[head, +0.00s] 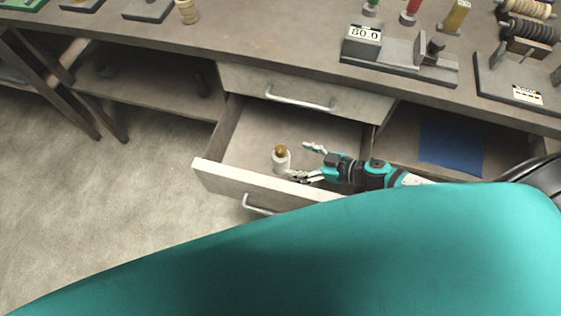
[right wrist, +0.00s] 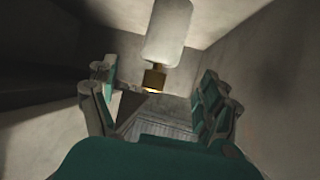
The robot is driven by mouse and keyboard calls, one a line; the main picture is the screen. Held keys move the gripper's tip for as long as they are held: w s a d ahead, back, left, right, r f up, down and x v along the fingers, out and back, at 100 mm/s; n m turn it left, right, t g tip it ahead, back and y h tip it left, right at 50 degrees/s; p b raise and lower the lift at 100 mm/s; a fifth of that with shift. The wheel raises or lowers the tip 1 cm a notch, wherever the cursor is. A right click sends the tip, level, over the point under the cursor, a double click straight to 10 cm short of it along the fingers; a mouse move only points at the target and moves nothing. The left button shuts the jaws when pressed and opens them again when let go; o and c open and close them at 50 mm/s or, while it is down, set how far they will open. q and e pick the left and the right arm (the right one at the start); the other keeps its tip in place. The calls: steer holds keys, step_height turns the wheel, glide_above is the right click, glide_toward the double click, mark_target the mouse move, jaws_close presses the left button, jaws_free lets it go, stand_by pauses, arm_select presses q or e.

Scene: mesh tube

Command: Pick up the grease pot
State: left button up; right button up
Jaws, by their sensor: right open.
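The grease pot (head: 281,161) is a small white pot with a brass-coloured cap, standing in the open drawer (head: 240,180). My right gripper (head: 299,161) is open and low inside the drawer, just right of the pot, with its fingers pointing left towards it. In the right wrist view the pot (right wrist: 170,35) shows in line with the gap between the open fingers (right wrist: 157,82), at or just beyond their tips; I cannot tell whether they touch it. My left gripper is not in view.
The drawer's walls stand around the pot and gripper. A closed drawer with a handle (head: 300,97) is above. The workbench top (head: 255,45) holds a fixture with an 80.0 label (head: 364,34). A blue sheet (head: 450,145) lies on the shelf at right. My own teal arm covers the foreground.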

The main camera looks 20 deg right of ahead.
mark_target(287, 157)
steer(key=shift+w+a+f, duration=0.2)
steer(key=shift+w+f, duration=0.05)
steer(key=shift+f, duration=0.1)
steer(key=shift+w+a+f, duration=0.2)
steer(key=shift+w+a, duration=0.1)
steer(key=shift+a, duration=0.1)
steer(key=x, duration=0.5)
steer(key=shift+w+a+f, duration=0.15)
steer(key=shift+w, duration=0.1)
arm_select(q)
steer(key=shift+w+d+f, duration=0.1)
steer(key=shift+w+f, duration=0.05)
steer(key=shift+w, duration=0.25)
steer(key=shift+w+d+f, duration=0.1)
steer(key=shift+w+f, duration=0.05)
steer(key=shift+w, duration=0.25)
arm_select(e)
jaws_close()
